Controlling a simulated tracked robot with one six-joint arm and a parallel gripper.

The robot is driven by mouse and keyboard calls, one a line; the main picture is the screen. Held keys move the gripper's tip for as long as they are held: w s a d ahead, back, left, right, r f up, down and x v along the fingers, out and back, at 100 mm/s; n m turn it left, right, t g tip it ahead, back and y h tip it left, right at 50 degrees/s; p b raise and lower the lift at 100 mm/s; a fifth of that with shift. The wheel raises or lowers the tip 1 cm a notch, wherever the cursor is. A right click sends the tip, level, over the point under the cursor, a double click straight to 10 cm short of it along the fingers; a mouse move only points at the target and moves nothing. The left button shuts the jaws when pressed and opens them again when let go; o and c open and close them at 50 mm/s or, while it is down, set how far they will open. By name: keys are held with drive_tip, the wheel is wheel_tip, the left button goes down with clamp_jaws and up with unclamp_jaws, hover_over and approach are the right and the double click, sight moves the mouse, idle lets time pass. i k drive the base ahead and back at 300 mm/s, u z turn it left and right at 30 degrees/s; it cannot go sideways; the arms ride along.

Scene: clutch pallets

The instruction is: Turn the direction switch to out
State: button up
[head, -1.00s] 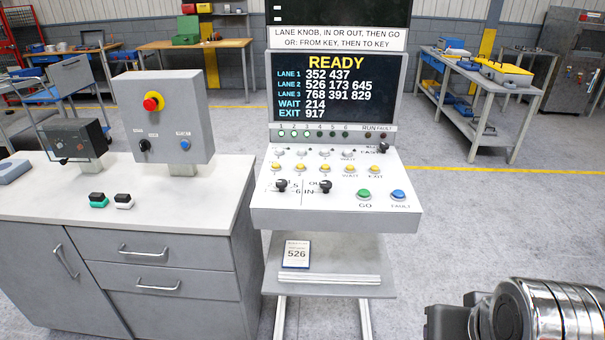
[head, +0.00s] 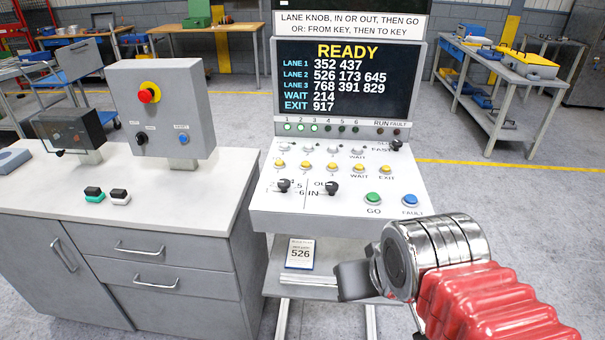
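The direction switch (head: 331,188) is a black knob on the sloping white console panel (head: 270,222), with partly covered OUT lettering above it and IN at its lower left. Its exact pointing is too small to tell. A similar black lane knob (head: 283,186) sits just left of it. My gripper (head: 354,281) shows as a dark grey block below the console's front edge, right of the lower shelf's card. It is apart from the switch. Its fingertips are not clearly visible, so I cannot tell its opening.
The green GO button (head: 373,199) and blue FAULT button (head: 410,201) lie right of the switch. Yellow buttons (head: 332,167) run above it. The screen (head: 345,80) reads READY. A grey cabinet (head: 130,245) with a red-button box (head: 160,110) stands left.

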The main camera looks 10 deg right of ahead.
sight(331, 187)
drive_tip(key=u, duration=0.45)
drive_tip(key=i, duration=0.9)
drive_tip(key=u, duration=0.2)
